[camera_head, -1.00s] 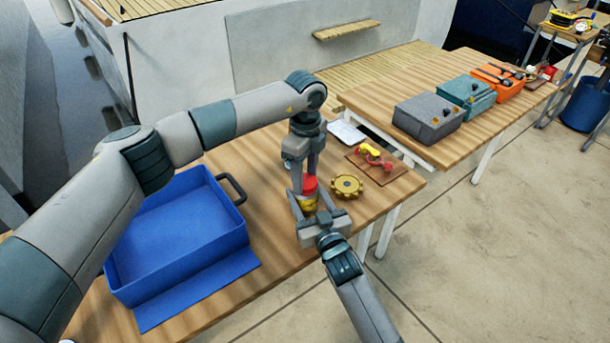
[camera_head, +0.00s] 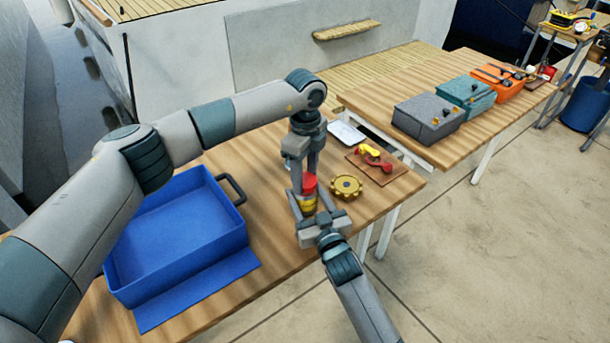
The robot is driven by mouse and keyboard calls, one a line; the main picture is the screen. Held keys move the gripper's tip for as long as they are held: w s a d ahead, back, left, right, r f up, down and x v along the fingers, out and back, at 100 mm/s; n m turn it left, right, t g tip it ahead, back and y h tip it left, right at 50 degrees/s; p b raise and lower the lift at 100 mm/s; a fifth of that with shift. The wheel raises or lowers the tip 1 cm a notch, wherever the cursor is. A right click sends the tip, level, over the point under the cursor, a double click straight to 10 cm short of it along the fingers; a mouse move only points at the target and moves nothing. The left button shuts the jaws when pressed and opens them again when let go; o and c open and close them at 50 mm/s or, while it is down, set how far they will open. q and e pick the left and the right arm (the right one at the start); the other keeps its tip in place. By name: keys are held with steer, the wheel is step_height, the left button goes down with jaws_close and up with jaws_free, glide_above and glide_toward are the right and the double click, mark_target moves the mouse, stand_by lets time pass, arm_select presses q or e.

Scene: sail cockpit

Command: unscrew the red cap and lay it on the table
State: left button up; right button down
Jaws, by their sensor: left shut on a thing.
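The red cap (camera_head: 309,183) is at the top of a small container with a yellow band (camera_head: 308,203), on the near table. My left gripper (camera_head: 304,176) comes down from above and is shut on the red cap, its fingers on both sides of it. My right gripper (camera_head: 307,212) reaches in from the lower right, low over the table, with its fingers around the container's body and shut on it. The container looks upright. Its base is hidden by the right gripper, and I cannot tell whether the cap and container are apart.
A blue tray (camera_head: 127,288) fills the table's left. A brass toothed wheel (camera_head: 346,186) lies just right of the container. Behind it are a brown board (camera_head: 392,173) with red and yellow parts and a white dish (camera_head: 346,132). Bare table lies between tray and container.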

mark_target(305, 180)
arm_select(q)
steer(key=shift+r, duration=0.25)
steer(key=shift+r, duration=0.4)
steer(key=shift+r, duration=0.35)
steer(key=shift+r, duration=1.9)
arm_select(e)
steer(key=c, duration=0.7)
jaws_free()
steer(key=shift+o, duration=0.2)
steer(key=shift+s, duration=0.1)
